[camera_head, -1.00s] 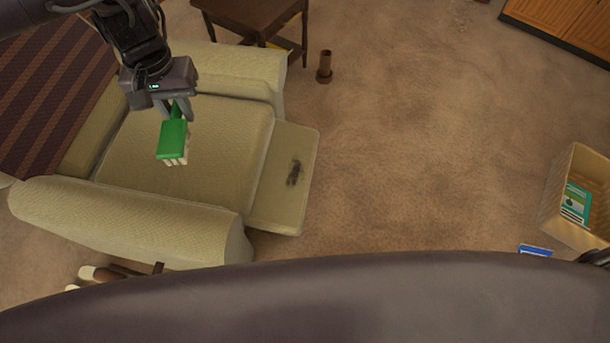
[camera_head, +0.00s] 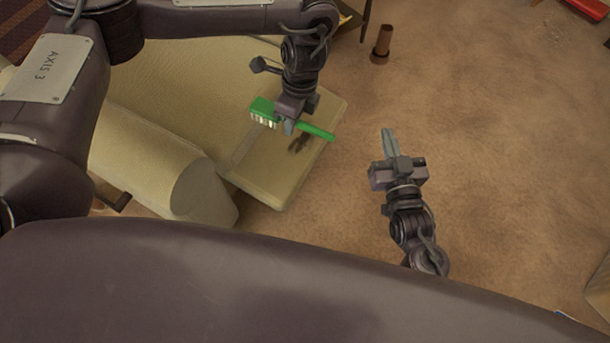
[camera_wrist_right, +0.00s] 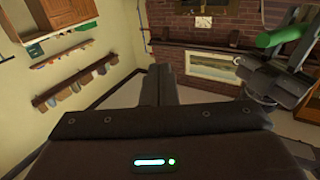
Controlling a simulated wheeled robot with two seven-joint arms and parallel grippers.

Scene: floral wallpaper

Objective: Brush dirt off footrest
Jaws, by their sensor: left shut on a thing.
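The pale beige footrest (camera_head: 290,180) extends from the front of an armchair in the head view. A dark patch of dirt (camera_head: 299,144) lies on it, partly hidden by the brush. My left gripper (camera_head: 289,126) is shut on the green brush (camera_head: 318,131), over the footrest. The brush head with its cream bristles is to the left and the handle points right. I cannot tell whether the bristles touch the footrest. My right gripper (camera_head: 389,142) is shut and empty, over the carpet to the right of the footrest. The green handle also shows in the right wrist view (camera_wrist_right: 284,37).
The armchair (camera_head: 170,100) fills the left side of the head view. A brown cylindrical object (camera_head: 381,45) stands on the carpet behind. The carpet to the right (camera_head: 500,150) is mostly clear. A box edge (camera_head: 601,285) shows at lower right.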

